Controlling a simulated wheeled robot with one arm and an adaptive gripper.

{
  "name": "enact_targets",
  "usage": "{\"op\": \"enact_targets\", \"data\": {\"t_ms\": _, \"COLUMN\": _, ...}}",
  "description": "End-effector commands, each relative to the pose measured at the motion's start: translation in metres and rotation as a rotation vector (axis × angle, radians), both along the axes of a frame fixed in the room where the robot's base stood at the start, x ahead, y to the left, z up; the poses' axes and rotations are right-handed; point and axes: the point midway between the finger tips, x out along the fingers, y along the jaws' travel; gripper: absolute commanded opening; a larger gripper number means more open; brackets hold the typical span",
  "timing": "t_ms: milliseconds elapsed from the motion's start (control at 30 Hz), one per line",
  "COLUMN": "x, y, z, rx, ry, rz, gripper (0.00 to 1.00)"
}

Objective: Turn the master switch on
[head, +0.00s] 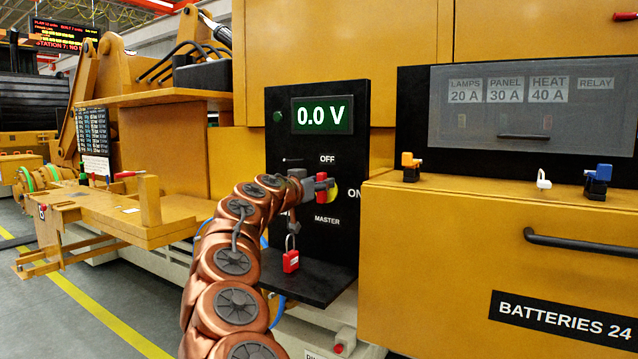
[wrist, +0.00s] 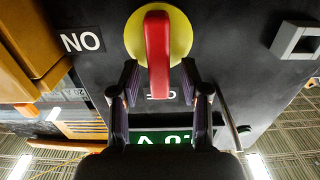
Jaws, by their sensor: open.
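The master switch has a red handle (wrist: 158,48) on a yellow disc (wrist: 180,32), set in a black panel. In the wrist view, which is upside down, the handle points toward the partly covered OFF label, and the ON label (wrist: 82,40) is off to the side. My gripper (wrist: 160,82) is open, with one finger on each side of the handle's end. I cannot tell whether they touch it. In the head view my gripper (head: 308,187) is at the switch and covers part of it. The display (head: 322,115) reads 0.0 V.
A red padlock (head: 291,261) hangs below my gripper, above a black shelf (head: 312,282). A grey square bracket (wrist: 297,40) sticks out beside the switch. On the right, an orange battery cabinet (head: 450,270) juts forward, with small orange, white and blue items on top.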

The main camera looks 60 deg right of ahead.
Motion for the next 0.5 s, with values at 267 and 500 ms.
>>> {"op": "enact_targets", "data": {"t_ms": 267, "x": -0.0003, "y": -0.0003, "z": 0.0000, "rx": 0.000, "ry": 0.000, "rz": -0.001, "gripper": 0.44}}
{"op": "enact_targets", "data": {"t_ms": 500, "x": -0.0004, "y": -0.0004, "z": -0.0001, "rx": 0.000, "ry": 0.000, "rz": -0.001, "gripper": 0.19}}
